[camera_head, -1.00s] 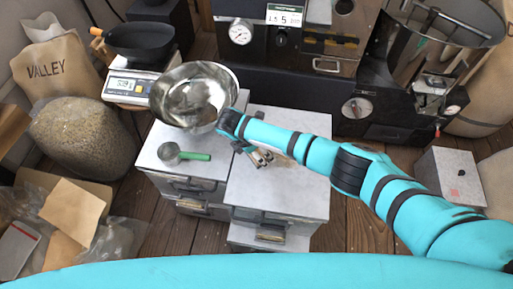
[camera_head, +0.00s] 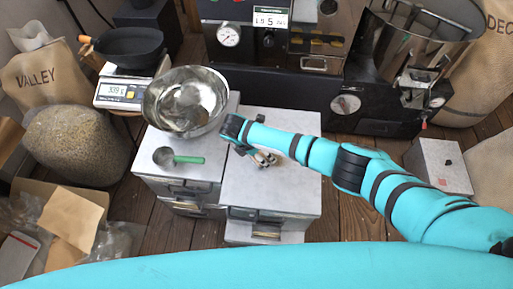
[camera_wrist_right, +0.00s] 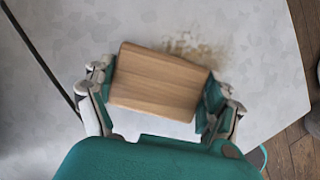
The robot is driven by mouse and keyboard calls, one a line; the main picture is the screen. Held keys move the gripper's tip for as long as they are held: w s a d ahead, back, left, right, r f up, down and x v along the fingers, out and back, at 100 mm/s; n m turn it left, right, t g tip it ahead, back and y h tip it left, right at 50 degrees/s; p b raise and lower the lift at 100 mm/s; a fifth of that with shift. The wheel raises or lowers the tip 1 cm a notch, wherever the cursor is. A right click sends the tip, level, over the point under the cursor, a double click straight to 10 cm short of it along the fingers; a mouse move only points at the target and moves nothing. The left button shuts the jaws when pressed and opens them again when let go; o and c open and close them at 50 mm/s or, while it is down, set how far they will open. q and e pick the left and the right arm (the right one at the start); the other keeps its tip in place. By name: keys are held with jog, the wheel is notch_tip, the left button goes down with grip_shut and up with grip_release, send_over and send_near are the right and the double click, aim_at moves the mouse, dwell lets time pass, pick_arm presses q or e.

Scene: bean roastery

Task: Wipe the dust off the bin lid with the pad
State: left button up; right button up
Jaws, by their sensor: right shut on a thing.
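The pad (camera_wrist_right: 155,82) looks like a wooden block in the right wrist view. My right gripper (camera_head: 264,159) is shut on it, with a finger at each end of the block. The gripper is over the right-hand pale grey bin lid (camera_head: 275,190). A brown speckled patch of dust (camera_wrist_right: 200,46) lies on the lid just beyond the pad's far edge. Whether the pad touches the lid is unclear. In the head view the dust cannot be made out. My left gripper is not in view.
A steel bowl (camera_head: 158,118) and a green-handled scoop (camera_head: 188,160) are on the neighbouring lid, left of my gripper. A scale (camera_head: 122,92) with a black pan stands further left. The dark roasting machine (camera_head: 265,75) stands behind. The lid's front part is clear.

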jog(key=shift+s+d+r+p, duration=0.1)
jog(key=shift+s+d+p, duration=0.15)
jog(key=shift+d+p, duration=0.75)
jog(key=shift+s+d+f+p, duration=0.2)
jog(key=shift+d+p, duration=0.25)
jog(key=shift+d, duration=0.7)
jog(key=shift+s+d+r+p, duration=0.1)
jog(key=shift+s+d+p, duration=0.15)
jog(key=shift+d+p, duration=0.55)
jog(key=shift+s+d+p, duration=0.1)
jog(key=shift+d+p, duration=0.45)
jog(key=shift+d, duration=0.2)
jog(key=shift+s+d+p, duration=0.2)
jog(key=shift+d+p, duration=0.45)
jog(key=shift+d, duration=0.25)
jog(key=shift+s+d+p, duration=0.15)
jog(key=shift+d+p, duration=0.2)
jog(key=shift+d, duration=0.3)
jog(key=shift+d+f, duration=0.1)
jog(key=shift+f, duration=0.1)
